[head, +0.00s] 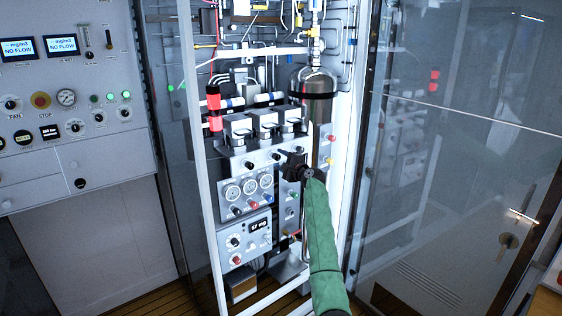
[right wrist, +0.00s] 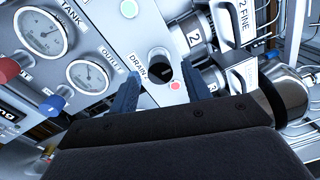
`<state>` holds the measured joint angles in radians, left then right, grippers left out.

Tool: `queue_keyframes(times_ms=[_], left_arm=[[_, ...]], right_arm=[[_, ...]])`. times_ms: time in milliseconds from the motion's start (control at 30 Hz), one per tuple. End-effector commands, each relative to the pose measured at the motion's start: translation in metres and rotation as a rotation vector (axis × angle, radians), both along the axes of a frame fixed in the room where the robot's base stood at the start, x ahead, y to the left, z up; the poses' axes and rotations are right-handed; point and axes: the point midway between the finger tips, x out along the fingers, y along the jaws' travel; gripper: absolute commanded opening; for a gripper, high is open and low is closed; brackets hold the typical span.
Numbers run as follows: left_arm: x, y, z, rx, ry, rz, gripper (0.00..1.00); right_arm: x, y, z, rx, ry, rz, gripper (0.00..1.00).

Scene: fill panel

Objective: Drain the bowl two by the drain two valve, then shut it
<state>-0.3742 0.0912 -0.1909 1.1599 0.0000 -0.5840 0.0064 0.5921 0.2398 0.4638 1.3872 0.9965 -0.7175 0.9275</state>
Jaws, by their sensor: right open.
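A metal cylinder marked "2" (right wrist: 196,40) stands just beyond, near a plate reading "2 FINE" (right wrist: 240,20). My right gripper (right wrist: 160,92) is open, its two blue fingers either side of the knob; I cannot tell whether they touch it. In the head view my right gripper (head: 296,168) is at the panel and hides the knob. My left gripper is not in view.
Gauges (head: 232,192) and coloured knobs lie left of the gripper. Boxy filter heads (head: 265,120) stand above it, and a tall metal cylinder (head: 314,90) is behind. White frame posts (head: 207,190) and a glass door (head: 450,150) flank the panel.

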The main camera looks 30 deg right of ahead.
Motion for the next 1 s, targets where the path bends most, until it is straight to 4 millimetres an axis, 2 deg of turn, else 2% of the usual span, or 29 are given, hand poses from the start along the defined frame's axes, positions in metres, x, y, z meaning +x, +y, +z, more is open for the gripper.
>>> queue_keyframes(times_ms=[200, 300, 700, 1000], left_arm=[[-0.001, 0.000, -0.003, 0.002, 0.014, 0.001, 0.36], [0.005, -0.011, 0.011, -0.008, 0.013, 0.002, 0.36], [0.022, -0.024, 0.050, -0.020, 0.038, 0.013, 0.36], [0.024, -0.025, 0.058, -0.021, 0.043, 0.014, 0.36]], right_arm=[[-0.009, -0.001, -0.002, -0.001, 0.000, 0.001, 0.48], [-0.020, -0.002, -0.004, -0.003, -0.001, 0.000, 0.48], [-0.070, -0.006, -0.006, 0.000, 0.000, -0.001, 0.48], [-0.078, -0.007, -0.004, 0.001, 0.000, -0.001, 0.48]])
